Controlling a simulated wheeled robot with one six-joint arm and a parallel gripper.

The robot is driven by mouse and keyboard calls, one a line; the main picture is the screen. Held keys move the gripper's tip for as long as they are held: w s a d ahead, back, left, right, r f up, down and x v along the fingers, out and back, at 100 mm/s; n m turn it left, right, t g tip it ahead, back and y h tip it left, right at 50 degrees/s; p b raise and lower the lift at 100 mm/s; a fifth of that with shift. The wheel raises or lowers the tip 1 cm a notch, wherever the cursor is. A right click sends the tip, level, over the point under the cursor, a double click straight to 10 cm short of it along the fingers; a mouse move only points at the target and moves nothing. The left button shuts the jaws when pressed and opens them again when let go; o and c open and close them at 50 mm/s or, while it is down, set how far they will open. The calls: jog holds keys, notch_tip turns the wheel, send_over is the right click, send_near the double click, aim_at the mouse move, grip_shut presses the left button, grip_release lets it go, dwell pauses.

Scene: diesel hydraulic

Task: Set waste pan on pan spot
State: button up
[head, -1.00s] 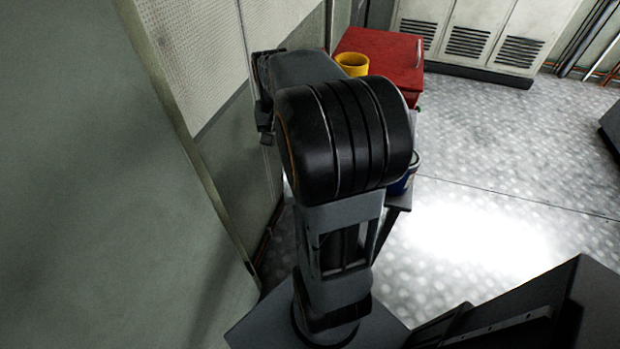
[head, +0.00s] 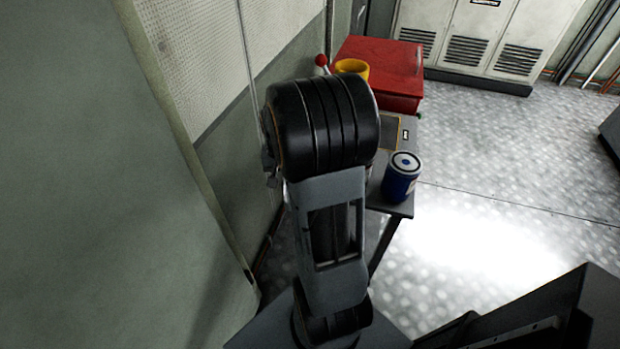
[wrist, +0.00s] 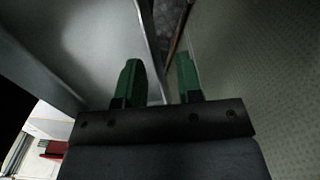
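My gripper (wrist: 158,80) shows in the wrist view with two green fingers standing apart and nothing between them. It points at bare grey panels and a narrow dark gap, away from the table. In the head view my own arm hides the gripper. No thing is clearly recognisable as the waste pan; a yellow round container (head: 352,68) stands by the red box, partly hidden by my arm. A tan-edged rectangle (head: 392,134) on the table may be the pan spot, but I cannot tell; my arm covers part of it.
A blue can with a white top (head: 402,178) stands near the front end of the grey table (head: 398,208). A red box (head: 392,62) is at the back. A red-knobbed lever (head: 321,61) is by the wall. Open floor (head: 500,170) lies to the right.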

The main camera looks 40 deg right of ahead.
jog(key=shift+f, duration=0.2)
jog(key=shift+c, duration=0.2)
grip_shut()
